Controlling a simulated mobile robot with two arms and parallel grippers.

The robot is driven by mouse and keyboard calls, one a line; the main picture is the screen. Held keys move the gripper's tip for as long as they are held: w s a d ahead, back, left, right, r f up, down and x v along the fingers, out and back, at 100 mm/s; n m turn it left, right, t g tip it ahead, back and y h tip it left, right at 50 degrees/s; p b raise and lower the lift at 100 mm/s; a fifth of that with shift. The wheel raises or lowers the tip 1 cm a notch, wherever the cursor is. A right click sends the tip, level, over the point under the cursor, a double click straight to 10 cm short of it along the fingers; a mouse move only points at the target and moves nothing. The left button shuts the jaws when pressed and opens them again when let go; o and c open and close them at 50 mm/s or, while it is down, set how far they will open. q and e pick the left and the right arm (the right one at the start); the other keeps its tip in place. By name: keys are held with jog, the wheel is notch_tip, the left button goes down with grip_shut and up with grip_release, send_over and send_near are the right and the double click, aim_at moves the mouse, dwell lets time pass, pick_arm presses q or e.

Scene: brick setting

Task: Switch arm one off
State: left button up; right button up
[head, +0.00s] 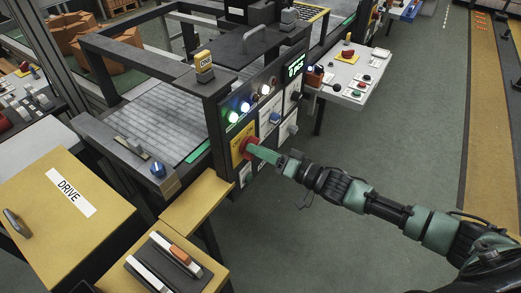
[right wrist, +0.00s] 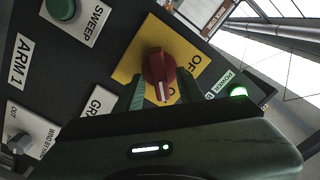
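The knob's white pointer line faces the bottom of the right wrist view, near a partly hidden label starting with O. The OFF label (right wrist: 193,66) is to its right. In the head view the red knob (head: 250,146) is on the panel's lower left. My right gripper (right wrist: 161,88) has its green fingers apart, one on each side of the knob; contact is unclear. It also shows in the head view (head: 262,152). My left gripper is out of view.
Around the knob are a green SWEEP button (right wrist: 62,10), a grey selector (right wrist: 19,143) and a lit green POWER lamp (right wrist: 238,92). A yellow DRIVE cabinet (head: 105,210) is at left. A white control desk (head: 350,75) is behind right. Floor at right is clear.

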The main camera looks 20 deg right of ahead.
grip_shut()
jog(key=shift+n, duration=0.3)
jog(key=n, duration=1.7)
jog(key=shift+s+a, duration=0.15)
jog(key=shift+a, duration=0.05)
jog(key=shift+n, duration=0.3)
